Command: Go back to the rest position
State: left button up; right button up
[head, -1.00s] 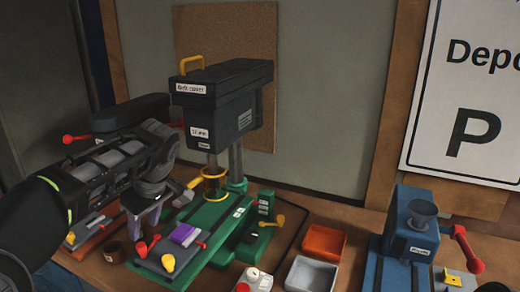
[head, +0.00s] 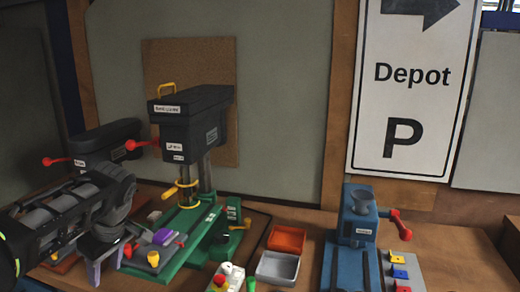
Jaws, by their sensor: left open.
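My left gripper (head: 107,264) hangs at the lower left with its two pale purple fingers apart and nothing between them. My left arm (head: 65,220) comes in from the left edge and hides part of the bench and the machine behind it. The gripper is in front and to the left of the green-based press (head: 190,120), apart from its black head. A purple block (head: 163,237) lies on the grey plate just right of the gripper. My right gripper is not in view.
An orange tray (head: 286,239) and a grey tray (head: 277,268) sit mid-bench. A blue machine (head: 357,230) with a red handle stands right. A white control box (head: 229,275) is at the front. A Depot sign (head: 412,90) hangs behind. Bare bench lies at right (head: 455,255).

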pick_arm(q)
jog(key=w+d+f+m+h, duration=0.1)
jog(key=w+d+f+m, duration=0.15)
jog(key=d+f, duration=0.4)
jog(key=w+d+f+m+h, duration=0.1)
jog(key=d+f+m+h, duration=0.15)
jog(key=f, duration=0.75)
jog(key=s+d+f+m+h, duration=0.1)
jog(key=s+d+f+m, duration=0.1)
jog(key=d+f, duration=0.4)
jog(key=s+d+f+m+h, duration=0.1)
jog(key=s+d+f+m, duration=0.2)
jog(key=f, duration=0.5)
jog(key=s+d+f+m+h, duration=0.1)
jog(key=s+d+f, duration=0.4)
jog(key=s+f, duration=0.3)
jog(key=s+d+f+m+g+h, duration=0.1)
jog(key=s+d+f, duration=0.5)
jog(key=s+f, duration=0.3)
jog(key=s+b, duration=0.1)
jog(key=s, duration=0.2)
jog(key=shift+s+d+h, duration=0.15)
jog(key=shift+s+h, duration=0.2)
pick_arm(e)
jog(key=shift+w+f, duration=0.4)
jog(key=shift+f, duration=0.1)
